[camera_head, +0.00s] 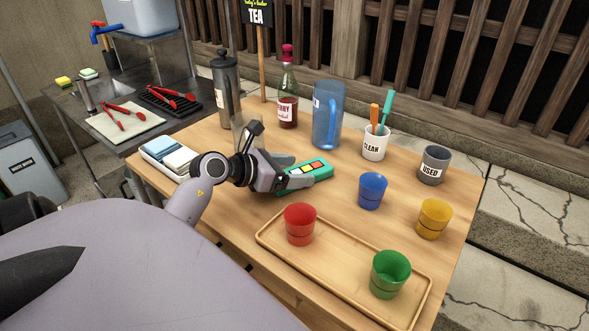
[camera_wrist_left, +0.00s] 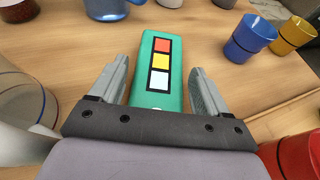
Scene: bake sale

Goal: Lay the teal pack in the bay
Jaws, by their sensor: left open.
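The teal pack (camera_head: 318,167) lies on the wooden table, with red, yellow and white squares on its top. In the left wrist view the teal pack (camera_wrist_left: 160,72) extends forward from between the fingers. My left gripper (camera_head: 306,169) is open, with one finger on either side of the pack; the fingers (camera_wrist_left: 158,68) show gaps to its sides. My gripper hides the pack's near end. A white holder (camera_head: 150,165) with pale blue and white packs stands at the table's left edge, partly behind my arm. I cannot tell whether it has an empty bay. My right gripper is not in view.
A tray (camera_head: 345,278) with red (camera_head: 300,224) and green (camera_head: 390,274) cups lies at the front. Blue (camera_head: 372,190) and yellow (camera_head: 433,219) cups stand to the right. A blue pitcher (camera_head: 328,115), bottle (camera_head: 288,100) and CLEAN cup (camera_head: 374,146) stand behind the pack.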

